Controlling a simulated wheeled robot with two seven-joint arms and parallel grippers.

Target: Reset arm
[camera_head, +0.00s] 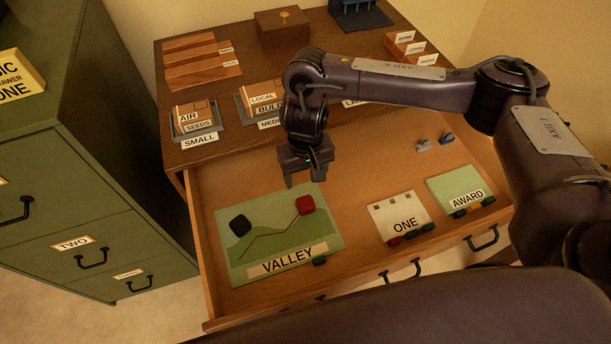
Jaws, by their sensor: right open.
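My right arm comes in from the right over the desk. Its gripper (306,178) points down above the open desk drawer (365,180), just behind the top edge of the green VALLEY board (285,240). Its jaws are apart, and I see nothing between them. The VALLEY board lies flat in the drawer, with a black piece (240,225) and a red piece (305,205) on it. A white card marked ONE (400,212) and a green card marked AWARD (460,187) lie to its right. My left gripper is not in view.
A green filing cabinet (75,190) stands close on the left. The desk top holds labelled packets, including AIR SEEDS (194,117), wooden blocks (200,60) and a brown box (283,28). Small grey and blue pieces (435,141) sit at the drawer's right.

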